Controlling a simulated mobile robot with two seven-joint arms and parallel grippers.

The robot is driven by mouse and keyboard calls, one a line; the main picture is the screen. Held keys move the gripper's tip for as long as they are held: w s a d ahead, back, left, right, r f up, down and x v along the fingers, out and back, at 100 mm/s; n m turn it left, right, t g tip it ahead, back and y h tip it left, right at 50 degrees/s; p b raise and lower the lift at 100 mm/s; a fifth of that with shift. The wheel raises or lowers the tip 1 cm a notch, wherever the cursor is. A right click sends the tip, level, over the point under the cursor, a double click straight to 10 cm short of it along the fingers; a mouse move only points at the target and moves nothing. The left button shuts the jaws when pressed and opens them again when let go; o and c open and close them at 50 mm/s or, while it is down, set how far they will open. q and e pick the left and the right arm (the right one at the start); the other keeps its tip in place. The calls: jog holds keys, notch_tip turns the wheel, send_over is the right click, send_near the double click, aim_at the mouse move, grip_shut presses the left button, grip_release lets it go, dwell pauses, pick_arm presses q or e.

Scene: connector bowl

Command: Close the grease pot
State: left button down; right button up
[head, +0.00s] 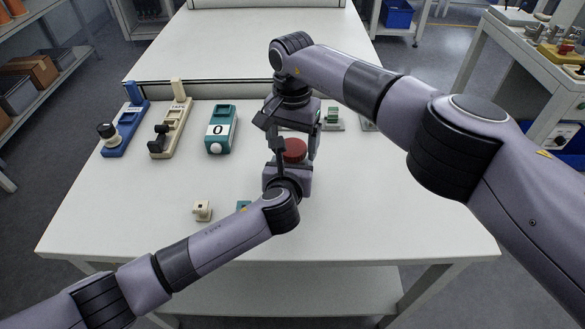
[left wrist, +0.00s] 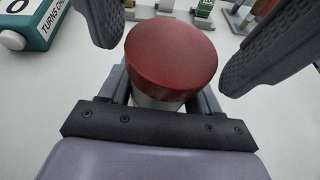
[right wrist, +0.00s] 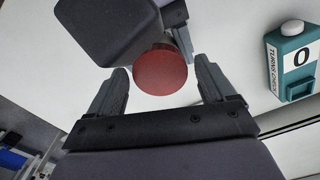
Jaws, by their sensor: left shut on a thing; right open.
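The grease pot has a red lid (head: 294,148), which also shows in the left wrist view (left wrist: 172,52) and right wrist view (right wrist: 160,70). The lid sits on top of the pale pot body (left wrist: 155,103); I cannot tell whether it is tight. My left gripper (head: 289,163) is shut on the pot body, below the lid, with a finger on each side. My right gripper (head: 293,153) is open above the pot, pointing down. Its fingers stand either side of the lid, with visible gaps in the left wrist view. The pot body is mostly hidden in the head view.
A teal turns-check block (head: 221,130) showing 0 stands to the left. Beyond it are a beige holder (head: 171,128) and a blue holder (head: 126,130). A small cream connector (head: 202,210) lies in front, near my left forearm. The table's right front (head: 400,225) is clear.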

jog(key=c, duration=1.1)
jog(key=m, duration=0.3)
jog(key=shift+m, duration=0.3)
jog(key=o, duration=1.1)
jog(key=shift+o, duration=0.2)
